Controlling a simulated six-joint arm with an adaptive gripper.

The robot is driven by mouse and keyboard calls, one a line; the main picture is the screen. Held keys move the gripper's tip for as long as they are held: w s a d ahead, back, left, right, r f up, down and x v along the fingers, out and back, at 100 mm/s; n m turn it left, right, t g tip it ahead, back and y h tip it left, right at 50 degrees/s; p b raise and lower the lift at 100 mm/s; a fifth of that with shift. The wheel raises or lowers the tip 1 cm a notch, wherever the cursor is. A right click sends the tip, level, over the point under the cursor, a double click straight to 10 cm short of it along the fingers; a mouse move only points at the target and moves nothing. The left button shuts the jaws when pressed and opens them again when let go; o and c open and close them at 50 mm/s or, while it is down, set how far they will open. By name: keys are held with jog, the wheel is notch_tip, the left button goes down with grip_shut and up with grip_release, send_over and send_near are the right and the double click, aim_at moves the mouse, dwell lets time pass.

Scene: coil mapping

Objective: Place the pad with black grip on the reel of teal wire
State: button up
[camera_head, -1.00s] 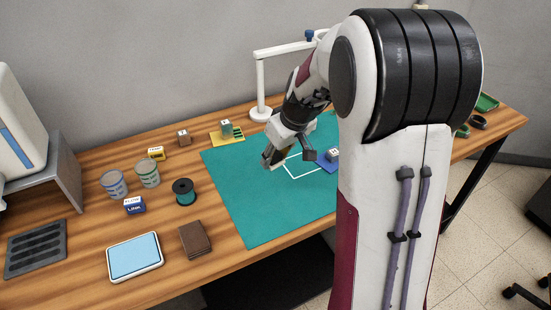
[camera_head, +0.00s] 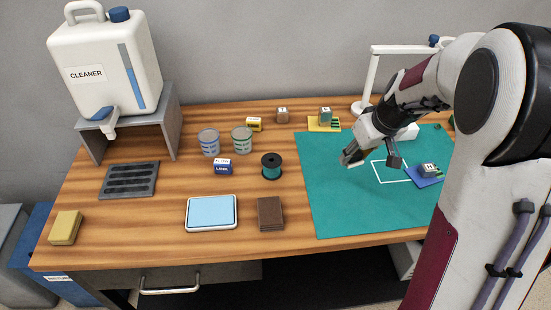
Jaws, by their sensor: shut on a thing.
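The reel of teal wire (camera_head: 271,167) stands upright on the wooden table, left of the teal mat, with a black top flange. My gripper (camera_head: 371,158) is above the mat, to the right of the reel and apart from it. A yellow pad (camera_head: 315,126) with a green board and a grey block lies at the mat's back edge. A blue pad (camera_head: 427,183) with a similar block lies on the mat's right, next to a white outline.
A white lamp (camera_head: 374,78) rises behind my arm.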

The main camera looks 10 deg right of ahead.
jog(key=w+a+r+n+y, duration=0.1)
jog(key=w+a, duration=0.1)
jog(key=a, duration=0.3)
jog(key=w+a+r+n, duration=0.1)
jog(key=w+a+n, duration=0.15)
jog(key=a, duration=0.35)
notch_tip(320, 180, up, 4)
jog(key=n+g+y, duration=0.1)
jog(key=n, duration=0.2)
send_over(269, 158)
jog(key=s+d, duration=0.1)
jog(key=shift+r+m, duration=0.15)
jog(key=shift+m, duration=0.1)
jog(key=shift+f, duration=2.5)
jog(key=shift+f, duration=0.1)
jog(key=shift+f, duration=2.4)
jog(key=shift+f, duration=0.15)
